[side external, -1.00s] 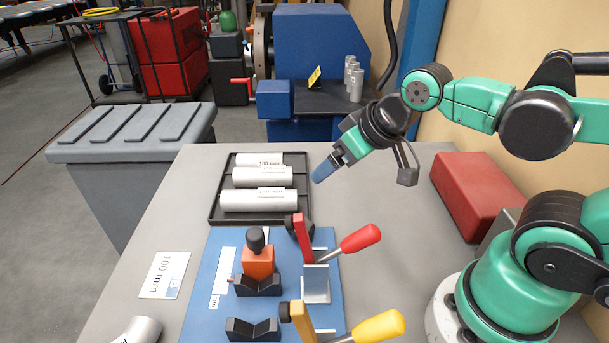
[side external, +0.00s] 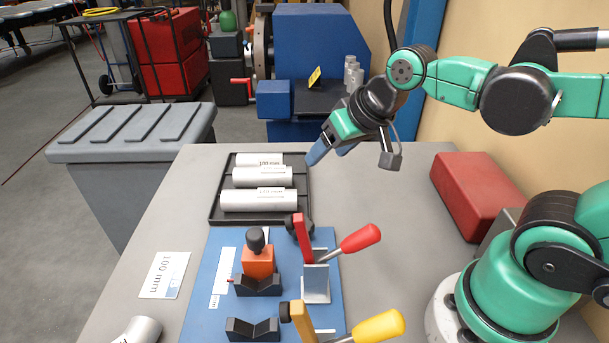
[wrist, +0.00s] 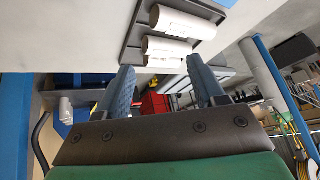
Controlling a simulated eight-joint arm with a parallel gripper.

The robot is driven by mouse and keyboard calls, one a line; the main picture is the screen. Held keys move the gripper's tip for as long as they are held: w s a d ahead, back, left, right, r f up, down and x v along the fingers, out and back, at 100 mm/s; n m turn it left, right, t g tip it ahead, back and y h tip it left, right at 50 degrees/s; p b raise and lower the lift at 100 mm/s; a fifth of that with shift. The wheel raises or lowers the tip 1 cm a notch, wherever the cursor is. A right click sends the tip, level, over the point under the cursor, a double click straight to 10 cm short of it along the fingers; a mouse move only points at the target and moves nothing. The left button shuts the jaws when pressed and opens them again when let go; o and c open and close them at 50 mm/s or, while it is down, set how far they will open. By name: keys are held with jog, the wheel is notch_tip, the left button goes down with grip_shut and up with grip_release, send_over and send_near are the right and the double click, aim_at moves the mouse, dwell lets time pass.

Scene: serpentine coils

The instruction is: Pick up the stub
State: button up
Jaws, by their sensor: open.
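A dark tray (side external: 216,205) holds three pale tubes: a short back tube (side external: 258,159), a middle tube (side external: 262,176) and a long front tube (side external: 258,199). Another pale tube (side external: 142,331) lies partly out of frame at the bottom left. Labels are too small to tell which tube is the stub. My gripper (side external: 330,155) is open and empty, above and just right of the tray. In the wrist view, its two blue fingers (wrist: 161,80) are spread, and the tray's tubes (wrist: 185,22) show beyond them.
A blue fixture plate (side external: 207,290) stands in front of the tray with an orange block (side external: 258,262), a red-handled clamp (side external: 360,238) and a yellow-handled clamp (side external: 378,327). A red box (side external: 478,192) lies to the right. A card (side external: 164,275) reads 100 mm. Bench left of the fixture is mostly clear.

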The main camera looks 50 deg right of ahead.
jog(key=w+r+m+g, duration=0.1)
jog(key=w+r+m, duration=0.1)
jog(key=w+m, duration=0.55)
jog(key=m+g+y, duration=0.2)
jog(key=m, duration=0.9)
send_near(264, 154)
jog(key=s+a, duration=0.2)
jog(key=a, duration=0.1)
jog(key=w+f+m, duration=0.1)
jog(key=m, duration=0.1)
jog(key=w+d+f+m, duration=0.1)
jog(key=f, duration=0.1)
jog(key=w+d+f+m+y, duration=0.1)
jog(key=f+m, duration=0.1)
jog(key=shift+w+m, duration=0.35)
jog(key=shift+w, duration=0.05)
jog(key=shift+w+f+m+g, duration=0.25)
jog(key=shift+f+m+g, duration=0.05)
jog(key=shift+f, duration=0.35)
jog(key=shift+x, duration=2.35)
jog(key=shift+r, duration=0.1)
grip_shut()
